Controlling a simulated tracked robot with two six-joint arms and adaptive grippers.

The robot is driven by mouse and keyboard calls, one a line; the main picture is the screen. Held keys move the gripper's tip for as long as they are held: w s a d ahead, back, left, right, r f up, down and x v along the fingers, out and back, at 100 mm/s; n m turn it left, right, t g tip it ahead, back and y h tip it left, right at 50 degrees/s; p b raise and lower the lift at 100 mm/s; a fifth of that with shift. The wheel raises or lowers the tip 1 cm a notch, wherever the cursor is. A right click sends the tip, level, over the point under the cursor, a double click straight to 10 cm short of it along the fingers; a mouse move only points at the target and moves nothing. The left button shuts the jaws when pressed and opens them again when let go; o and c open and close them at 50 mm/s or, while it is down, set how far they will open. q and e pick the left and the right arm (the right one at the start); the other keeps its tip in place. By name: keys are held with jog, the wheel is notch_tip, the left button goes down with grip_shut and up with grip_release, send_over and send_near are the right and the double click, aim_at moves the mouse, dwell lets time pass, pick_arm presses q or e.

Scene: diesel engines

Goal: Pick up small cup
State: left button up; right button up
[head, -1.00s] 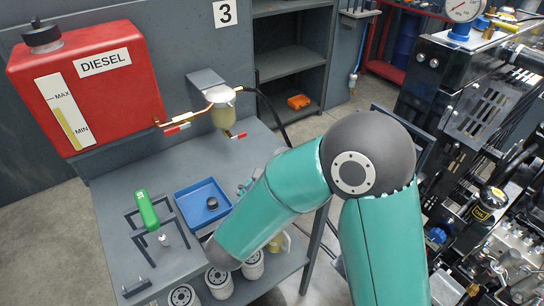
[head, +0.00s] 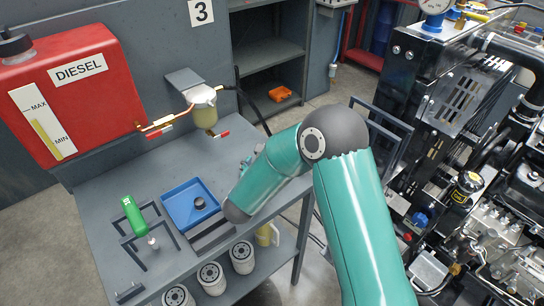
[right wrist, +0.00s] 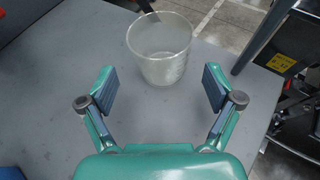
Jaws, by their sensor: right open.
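The small cup (right wrist: 160,50) is clear and upright on the grey workbench (right wrist: 60,70) in the right wrist view. My right gripper (right wrist: 158,86) is open and empty. Its two fingers point at the cup, one to each side, and the cup stands just beyond the fingertips, apart from them. In the head view my right gripper (head: 248,163) shows only in part behind my teal forearm, over the workbench (head: 110,220). I cannot make out the cup there. My left gripper is not in view.
On the workbench are a blue tray (head: 178,204) with a dark cap and a green-handled tool (head: 133,213) on a stand. A red diesel tank (head: 95,100) and a fuel filter (head: 205,115) are behind. White filters (head: 211,277) stand on the lower shelf. An engine (head: 500,210) fills the right.

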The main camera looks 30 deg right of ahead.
jog(key=p+x, duration=0.1)
jog(key=x, duration=0.3)
jog(key=shift+d, duration=0.2)
jog(key=c, duration=1)
